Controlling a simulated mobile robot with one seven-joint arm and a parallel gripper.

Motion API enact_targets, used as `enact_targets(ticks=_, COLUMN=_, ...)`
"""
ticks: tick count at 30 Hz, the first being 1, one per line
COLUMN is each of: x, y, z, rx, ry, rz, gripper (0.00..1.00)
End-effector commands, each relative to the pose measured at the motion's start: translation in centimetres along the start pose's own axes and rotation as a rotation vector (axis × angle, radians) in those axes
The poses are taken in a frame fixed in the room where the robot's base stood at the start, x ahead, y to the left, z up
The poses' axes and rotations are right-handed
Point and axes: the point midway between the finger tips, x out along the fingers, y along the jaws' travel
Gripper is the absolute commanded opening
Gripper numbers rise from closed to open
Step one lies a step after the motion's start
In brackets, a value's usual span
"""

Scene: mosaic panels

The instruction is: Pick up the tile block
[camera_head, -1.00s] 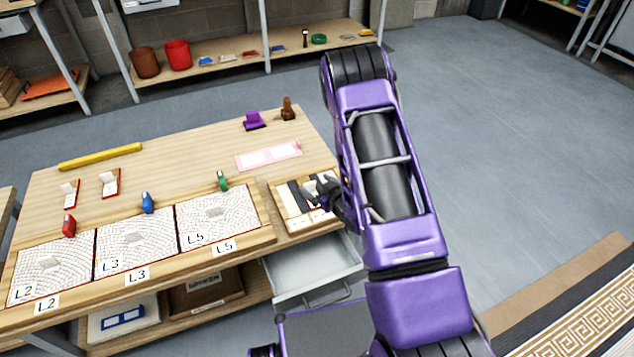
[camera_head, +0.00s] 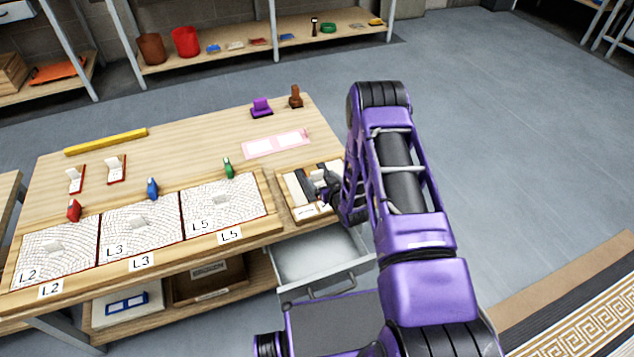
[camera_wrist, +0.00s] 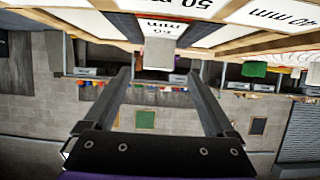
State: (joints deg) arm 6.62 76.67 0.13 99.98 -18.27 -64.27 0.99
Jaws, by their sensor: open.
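A pale block, which looks like the tile block (camera_wrist: 158,57), shows in the wrist view at the edge of a wooden sorting tray, under a label partly reading "mm". My gripper (camera_wrist: 159,76) is open, with one finger on each side of the block in that picture. I cannot tell whether the fingers touch it or how deep they reach. In the head view my gripper (camera_head: 318,184) is low over the sorting tray (camera_head: 306,216) at the table's right end. The block cannot be made out there.
Mosaic panels marked L2 (camera_head: 62,268), L3 (camera_head: 125,250) and L5 (camera_head: 236,214) lie left of the tray. A pink sheet (camera_head: 275,143) lies behind it. An open drawer (camera_head: 318,262) juts out below. A yellow bar (camera_head: 105,141) lies at the back left.

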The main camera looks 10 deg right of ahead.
Motion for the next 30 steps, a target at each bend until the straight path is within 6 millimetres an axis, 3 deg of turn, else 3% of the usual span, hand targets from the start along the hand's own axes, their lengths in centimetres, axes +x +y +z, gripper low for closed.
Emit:
enact_targets(ticks=13, x=5.0, y=0.2, z=0.2, rx=0.0, ry=0.002, rz=0.0, gripper=0.9)
enact_targets(ticks=22, x=5.4, y=0.2, z=0.2, rx=0.001, ry=0.0, rz=0.0, gripper=0.9)
enact_targets(ticks=30, x=5.4, y=0.2, z=0.2, rx=0.0, ry=0.0, rz=0.0, gripper=0.43)
